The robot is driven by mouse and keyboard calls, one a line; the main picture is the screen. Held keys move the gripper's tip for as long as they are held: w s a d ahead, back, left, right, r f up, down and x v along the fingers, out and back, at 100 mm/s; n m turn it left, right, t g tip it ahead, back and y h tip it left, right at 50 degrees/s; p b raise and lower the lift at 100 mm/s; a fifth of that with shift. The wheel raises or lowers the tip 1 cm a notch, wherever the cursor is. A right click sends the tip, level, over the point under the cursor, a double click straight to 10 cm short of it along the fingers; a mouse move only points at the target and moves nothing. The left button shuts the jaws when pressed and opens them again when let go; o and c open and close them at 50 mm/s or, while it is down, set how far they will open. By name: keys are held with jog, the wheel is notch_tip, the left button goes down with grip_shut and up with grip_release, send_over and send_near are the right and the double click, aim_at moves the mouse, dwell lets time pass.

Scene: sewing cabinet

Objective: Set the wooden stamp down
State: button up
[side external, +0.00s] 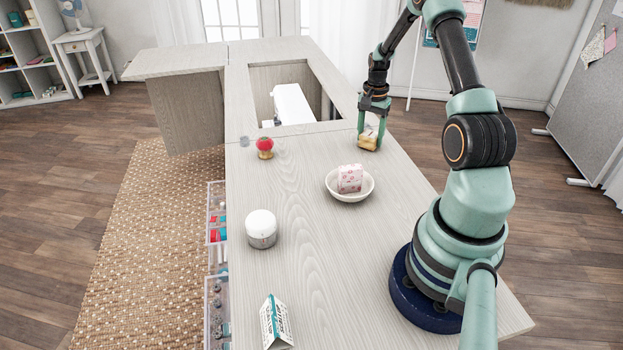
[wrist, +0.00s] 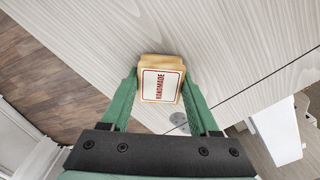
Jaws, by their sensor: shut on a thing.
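The wooden stamp (wrist: 162,83) is a tan block with a white label reading "HANDMADE" in red. In the wrist view it sits between the two green fingers of my gripper (wrist: 160,90), which is shut on it. In the side view the stamp (side external: 369,142) is under my gripper (side external: 371,125), near the right edge of the cabinet top (side external: 320,245). Its base is close to the wood. I cannot tell whether it touches the surface.
A white bowl (side external: 350,197) holds a pink patterned block (side external: 349,179) in front of the stamp. A red pincushion (side external: 265,143), a white-lidded jar (side external: 261,229) and a folded card (side external: 275,322) stand further left. Behind is an opening with a white machine (side external: 292,104). The middle of the top is clear.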

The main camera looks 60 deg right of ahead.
jog(key=shift+f, duration=0.1)
jog(key=o, duration=1.4)
jog(key=shift+c, duration=0.2)
